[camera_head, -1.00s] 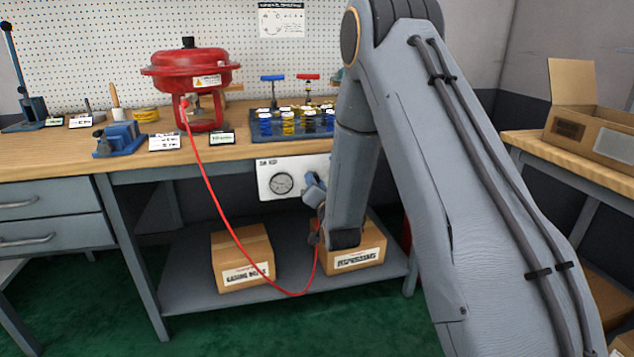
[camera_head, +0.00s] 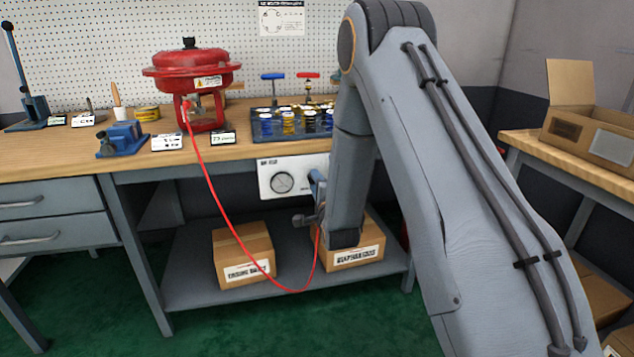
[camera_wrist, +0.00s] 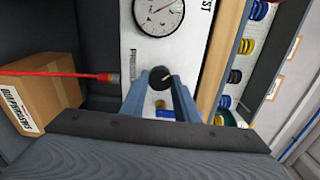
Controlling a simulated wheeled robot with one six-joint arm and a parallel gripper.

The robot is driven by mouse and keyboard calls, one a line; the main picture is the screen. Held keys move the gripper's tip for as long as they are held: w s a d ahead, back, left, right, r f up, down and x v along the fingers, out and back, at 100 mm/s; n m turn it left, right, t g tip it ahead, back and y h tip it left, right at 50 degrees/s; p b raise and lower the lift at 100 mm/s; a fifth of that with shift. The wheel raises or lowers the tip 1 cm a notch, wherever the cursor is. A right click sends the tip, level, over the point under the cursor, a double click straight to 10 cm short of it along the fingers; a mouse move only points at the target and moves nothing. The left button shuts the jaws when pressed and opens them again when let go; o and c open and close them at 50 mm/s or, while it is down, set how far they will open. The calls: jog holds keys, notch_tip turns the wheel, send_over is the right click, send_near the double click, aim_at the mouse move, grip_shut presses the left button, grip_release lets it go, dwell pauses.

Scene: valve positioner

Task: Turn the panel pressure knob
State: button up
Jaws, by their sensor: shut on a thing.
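The white pressure panel (camera_head: 266,179) hangs under the front edge of the workbench and carries a round dial gauge (camera_head: 282,182). In the wrist view the gauge (camera_wrist: 158,13) is at the top, partly cut off. Below it is the black round pressure knob (camera_wrist: 160,78) with a pale mark on its face. My gripper (camera_wrist: 160,86) has its two blue fingers on either side of the knob and is shut on it. In the head view my arm hides the knob and the panel's right end.
A red hose (camera_head: 222,228) hangs from the red valve actuator (camera_head: 191,75) and loops down near my wrist. Two cardboard boxes (camera_head: 243,254) stand on the lower shelf (camera_head: 190,288).

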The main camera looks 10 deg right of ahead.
jog(key=shift+m, duration=1)
jog(key=o, duration=1)
jog(key=shift+o, duration=0.2)
jog(key=s, duration=0.8)
jog(key=shift+p, duration=0.45)
jog(key=shift+w, duration=0.1)
